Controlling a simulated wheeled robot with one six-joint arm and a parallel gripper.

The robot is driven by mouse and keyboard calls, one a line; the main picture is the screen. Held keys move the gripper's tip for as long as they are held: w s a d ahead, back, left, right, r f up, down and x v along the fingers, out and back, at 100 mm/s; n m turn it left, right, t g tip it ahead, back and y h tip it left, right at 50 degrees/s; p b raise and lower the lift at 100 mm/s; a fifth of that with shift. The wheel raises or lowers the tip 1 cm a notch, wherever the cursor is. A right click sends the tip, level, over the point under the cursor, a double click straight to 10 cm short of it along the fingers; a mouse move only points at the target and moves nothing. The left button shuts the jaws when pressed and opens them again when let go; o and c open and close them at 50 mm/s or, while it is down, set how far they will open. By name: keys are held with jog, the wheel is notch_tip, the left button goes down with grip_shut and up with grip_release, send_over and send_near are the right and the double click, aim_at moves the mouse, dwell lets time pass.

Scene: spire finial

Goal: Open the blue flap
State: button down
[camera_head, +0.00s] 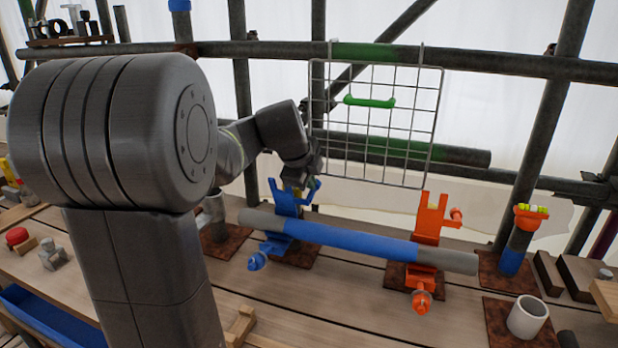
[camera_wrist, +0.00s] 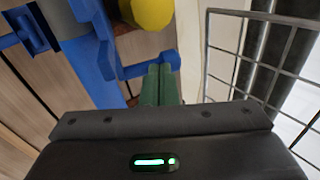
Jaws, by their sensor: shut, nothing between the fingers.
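The blue clamp (camera_head: 283,222) stands on a dark base plate under the left part of a long tube (camera_head: 340,236) with a blue middle. Its blue upper part stands up behind the tube; I cannot tell how far this flap is swung. My gripper (camera_head: 312,176) is beside the top of that part, partly hidden by my wrist. In the wrist view, my shut, empty fingers (camera_wrist: 160,72) are close to a rounded blue end (camera_wrist: 172,60) of a blue bar on the blue clamp (camera_wrist: 95,55). I cannot tell whether they touch.
A wire grid panel (camera_head: 375,130) with a green handle hangs just right of my gripper. An orange clamp (camera_head: 428,225) stands under the tube's right part. A white cup (camera_head: 527,317) is at the front right. Metal scaffold pipes (camera_head: 480,62) cross behind.

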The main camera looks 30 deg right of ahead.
jog(key=shift+w+d+p, duration=0.3)
jog(key=shift+d+p, duration=0.15)
jog(key=shift+p, duration=0.15)
jog(key=shift+w+d+g+y+p, duration=0.35)
jog(key=shift+d+g+y+p, duration=0.15)
jog(key=shift+p, duration=0.15)
jog(key=shift+w+d+f, duration=0.1)
jog(key=shift+w+f, duration=0.05)
jog(key=shift+f, duration=0.1)
jog(key=shift+w+d+f, duration=0.15)
jog(key=shift+d+f, duration=0.05)
jog(key=shift+f, duration=0.05)
jog(key=v, duration=1.3)
jog(key=shift+r, duration=0.4)
